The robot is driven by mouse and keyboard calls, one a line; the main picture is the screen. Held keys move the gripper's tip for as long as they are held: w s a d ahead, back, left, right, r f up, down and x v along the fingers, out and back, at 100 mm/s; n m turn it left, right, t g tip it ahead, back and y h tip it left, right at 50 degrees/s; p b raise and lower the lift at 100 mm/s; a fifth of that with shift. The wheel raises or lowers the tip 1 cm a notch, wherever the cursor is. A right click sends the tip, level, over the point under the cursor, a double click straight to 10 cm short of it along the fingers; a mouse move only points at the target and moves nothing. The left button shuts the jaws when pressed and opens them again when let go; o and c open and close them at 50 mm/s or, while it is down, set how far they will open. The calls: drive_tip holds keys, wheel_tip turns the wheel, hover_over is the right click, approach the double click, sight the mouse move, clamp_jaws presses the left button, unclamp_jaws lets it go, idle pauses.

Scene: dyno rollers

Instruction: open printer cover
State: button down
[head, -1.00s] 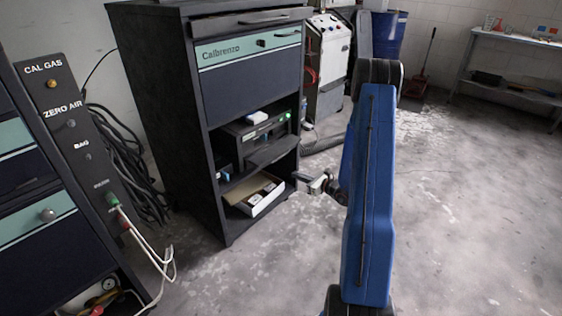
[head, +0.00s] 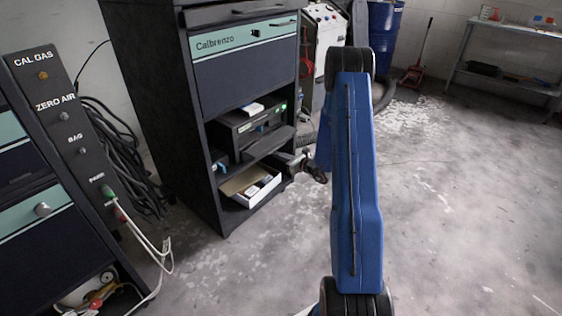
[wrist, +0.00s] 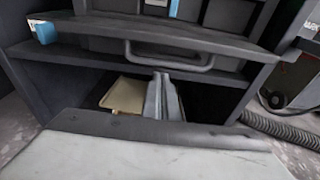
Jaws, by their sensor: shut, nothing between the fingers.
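The printer appears to be the dark box (head: 250,127) with a green light, on the middle shelf of the dark cabinet; I cannot make out its cover clearly. A dark pull-out panel (head: 268,143) juts out below it. In the wrist view this panel (wrist: 105,28) has a curved handle (wrist: 170,62), with the box's lower front (wrist: 228,14) above. My gripper (head: 287,158) is at the panel's right end, low beside the cabinet opening. In the wrist view its fingers (wrist: 163,85) are shut and empty, below the handle; contact with the panel cannot be told.
An open white carton (head: 262,195) with small items lies on the lower shelf. A second cabinet with a labelled gas panel (head: 70,115) and hoses stands at left. A blue drum (head: 384,38) and workbench (head: 505,75) are behind. The floor (head: 460,200) at right is clear.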

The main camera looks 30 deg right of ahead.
drive_tip(key=shift+s+r, duration=0.1)
drive_tip(key=shift+r, duration=0.4)
drive_tip(key=shift+s+d+r, duration=0.1)
drive_tip(key=shift+s+r, duration=0.05)
drive_tip(key=shift+r, duration=0.3)
drive_tip(key=shift+s+d+r, duration=0.1)
drive_tip(key=shift+s+r, duration=0.05)
drive_tip(key=shift+r, duration=0.3)
